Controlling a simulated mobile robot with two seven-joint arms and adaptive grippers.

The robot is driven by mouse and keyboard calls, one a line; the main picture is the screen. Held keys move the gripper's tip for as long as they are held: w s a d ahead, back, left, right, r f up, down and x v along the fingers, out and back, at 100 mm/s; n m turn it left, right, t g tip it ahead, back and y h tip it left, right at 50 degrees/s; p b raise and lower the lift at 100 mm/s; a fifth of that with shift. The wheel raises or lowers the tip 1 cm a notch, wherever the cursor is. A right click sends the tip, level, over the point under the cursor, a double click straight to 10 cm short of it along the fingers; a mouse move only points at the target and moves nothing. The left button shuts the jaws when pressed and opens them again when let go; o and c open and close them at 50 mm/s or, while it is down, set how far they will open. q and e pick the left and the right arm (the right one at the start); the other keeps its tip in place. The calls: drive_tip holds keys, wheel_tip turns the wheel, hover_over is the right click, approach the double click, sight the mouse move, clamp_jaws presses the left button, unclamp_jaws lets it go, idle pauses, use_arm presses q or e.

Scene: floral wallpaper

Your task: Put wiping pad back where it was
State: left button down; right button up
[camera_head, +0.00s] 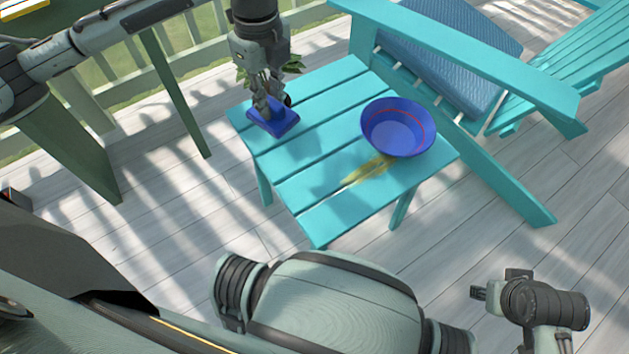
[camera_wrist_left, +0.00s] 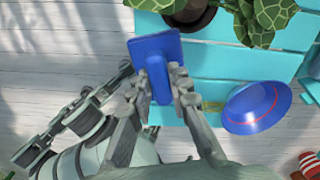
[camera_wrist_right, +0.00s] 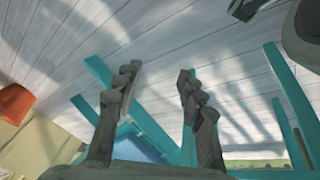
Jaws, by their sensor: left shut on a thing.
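The blue wiping pad (camera_head: 283,124) is at the left end of the turquoise slatted table (camera_head: 321,91). My left gripper (camera_head: 268,104) points down and is shut on the pad's handle. In the left wrist view, the pad (camera_wrist_left: 154,46) shows its flat plate and handle between the fingers (camera_wrist_left: 160,92). I cannot tell whether the pad touches the table. A yellow-brown stain (camera_head: 369,170) lies on the table. My right gripper (camera_head: 480,292) is away from the table at the lower right; in the right wrist view, its fingers (camera_wrist_right: 155,100) are apart with nothing between them.
A blue bowl (camera_head: 397,132) with a red line stands on the table's right part. A leafy plant (camera_head: 292,66) in a pot (camera_wrist_left: 190,17) is beside the pad, partly behind my left gripper. Turquoise chairs (camera_head: 470,40) stand close on the right.

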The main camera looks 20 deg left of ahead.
use_arm(q)
drive_tip(key=m, duration=0.3)
drive_tip(key=shift+a+r+b, duration=0.2)
drive_tip(key=shift+a+b, duration=0.05)
drive_tip(key=shift+b, duration=0.05)
drive_tip(key=shift+d+f, duration=0.15)
drive_tip(key=shift+d, duration=0.05)
drive_tip(key=s+d+f, duration=0.1)
drive_tip(key=d+f, duration=0.1)
drive_tip(key=d, duration=0.1)
drive_tip(key=s+d+f, duration=0.2)
drive_tip(key=d, duration=0.1)
drive_tip(key=s+d+f+b, duration=0.1)
drive_tip(key=d+f, duration=0.1)
drive_tip(key=d, duration=0.2)
drive_tip(key=shift+s+f, duration=0.15)
drive_tip(key=shift+f, duration=0.05)
drive_tip(key=shift+s+d+f, duration=0.1)
drive_tip(key=shift+f, duration=0.3)
wheel_tip(320, 180, down, 2)
drive_tip(key=shift+f+b, duration=0.2)
drive_tip(key=shift+b, duration=0.1)
drive_tip(key=shift+f, duration=0.5)
use_arm(e)
drive_tip(key=shift+t, duration=0.8)
drive_tip(key=r, duration=0.2)
drive_tip(key=a+r, duration=0.1)
drive_tip(key=r, duration=0.2)
drive_tip(key=shift+w+a+r, duration=0.2)
drive_tip(key=shift+w+r, duration=0.15)
